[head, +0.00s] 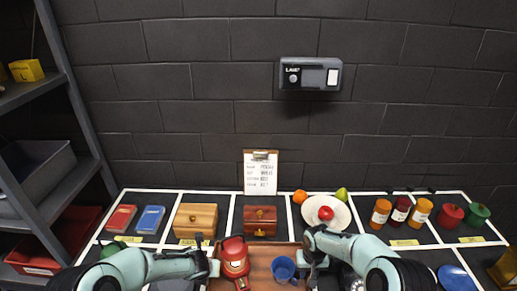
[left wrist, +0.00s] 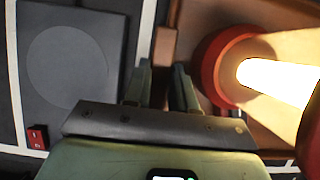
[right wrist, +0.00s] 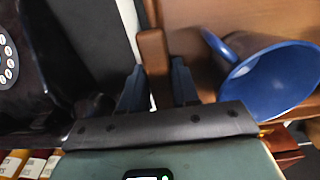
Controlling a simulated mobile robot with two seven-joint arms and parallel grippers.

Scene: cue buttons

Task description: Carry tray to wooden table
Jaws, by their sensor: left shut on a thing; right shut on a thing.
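The brown wooden tray (head: 259,270) is at the bottom middle of the head view, with its near part cut off. A red lantern (head: 235,258) and a blue mug (head: 284,269) stand on it. My left gripper (head: 214,267) is shut on the tray's left rim; the left wrist view shows the rim (left wrist: 164,48) between the fingers beside the lantern (left wrist: 212,72). My right gripper (head: 304,262) is shut on the right rim (right wrist: 154,60), beside the mug (right wrist: 272,82). I cannot make out a separate wooden table.
Behind the tray, a dark, white-lined counter holds books (head: 121,218), a wooden box (head: 195,219), a red chest (head: 260,221), a plate (head: 340,217) with fruit, and jars (head: 401,209). A grey shelf (head: 68,90) stands left. A dark brick wall closes the back.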

